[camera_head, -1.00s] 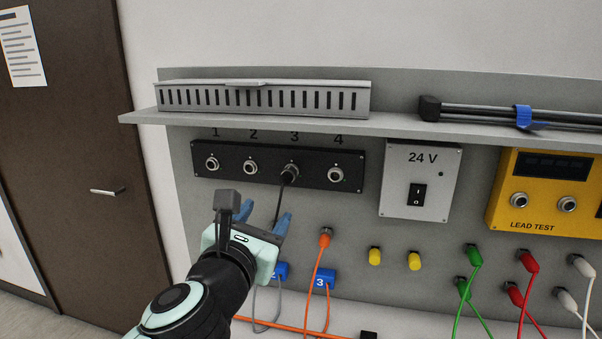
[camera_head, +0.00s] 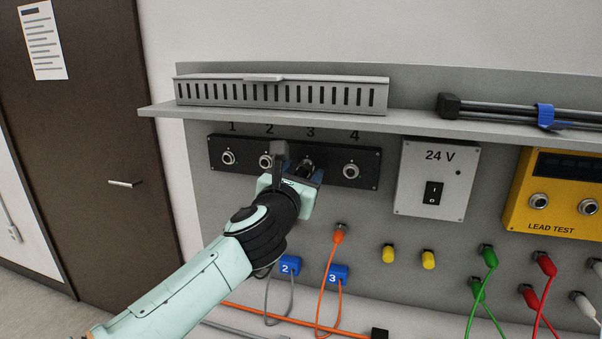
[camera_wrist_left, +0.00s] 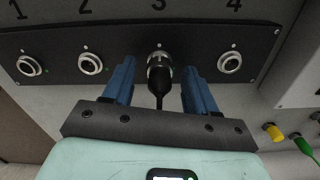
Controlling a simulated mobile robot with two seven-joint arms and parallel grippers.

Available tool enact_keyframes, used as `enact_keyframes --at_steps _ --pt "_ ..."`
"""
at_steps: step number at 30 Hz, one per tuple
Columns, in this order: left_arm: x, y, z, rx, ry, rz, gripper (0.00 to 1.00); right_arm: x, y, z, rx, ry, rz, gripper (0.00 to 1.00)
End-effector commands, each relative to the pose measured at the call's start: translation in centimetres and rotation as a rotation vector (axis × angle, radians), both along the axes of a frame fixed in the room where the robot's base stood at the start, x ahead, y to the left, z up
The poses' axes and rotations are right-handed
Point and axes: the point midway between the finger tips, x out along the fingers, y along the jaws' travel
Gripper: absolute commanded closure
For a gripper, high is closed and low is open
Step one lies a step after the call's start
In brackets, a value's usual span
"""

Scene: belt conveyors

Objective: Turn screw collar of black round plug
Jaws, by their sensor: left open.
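The black round plug (camera_wrist_left: 159,84) sits in socket 3 of the black socket panel (camera_head: 220,172). In the left wrist view its metal collar (camera_wrist_left: 159,62) shows against the panel, and its black cable end hangs down toward me. My left gripper (camera_head: 308,172) is open in front of socket 3. In the left wrist view its two blue fingers (camera_wrist_left: 160,80) stand left and right of the plug, with a gap on each side. In the head view my gripper hides most of the plug and its cable. My right gripper is not in view.
Sockets 1 (camera_head: 228,158), 2 (camera_head: 265,161) and 4 (camera_head: 351,171) are empty. A grey shelf (camera_head: 300,120) juts out above the panel. The 24 V box (camera_head: 436,180) is to the right. Orange (camera_head: 338,235) and blue plugs (camera_head: 338,271) with cables are below.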

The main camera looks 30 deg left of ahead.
Motion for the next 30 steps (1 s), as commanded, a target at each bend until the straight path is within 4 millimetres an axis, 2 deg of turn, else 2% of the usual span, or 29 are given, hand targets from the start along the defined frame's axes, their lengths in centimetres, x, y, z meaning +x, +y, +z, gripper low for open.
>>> enact_keyframes --at_steps 9,10,12,15,30 --pt "0.28 0.08 -0.02 0.000 0.000 0.001 0.43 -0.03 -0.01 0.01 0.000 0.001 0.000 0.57" --pt "0.28 0.08 -0.02 0.000 0.000 0.001 0.49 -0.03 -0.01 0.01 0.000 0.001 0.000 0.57" --pt "0.28 0.08 -0.02 0.000 0.000 0.000 0.72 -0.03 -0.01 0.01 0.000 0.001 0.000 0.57" --pt "0.27 0.08 -0.02 0.000 0.000 0.000 1.00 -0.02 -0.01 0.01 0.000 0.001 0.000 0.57" --pt "0.26 0.02 0.04 0.073 0.018 0.000 1.00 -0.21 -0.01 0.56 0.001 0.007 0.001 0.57"
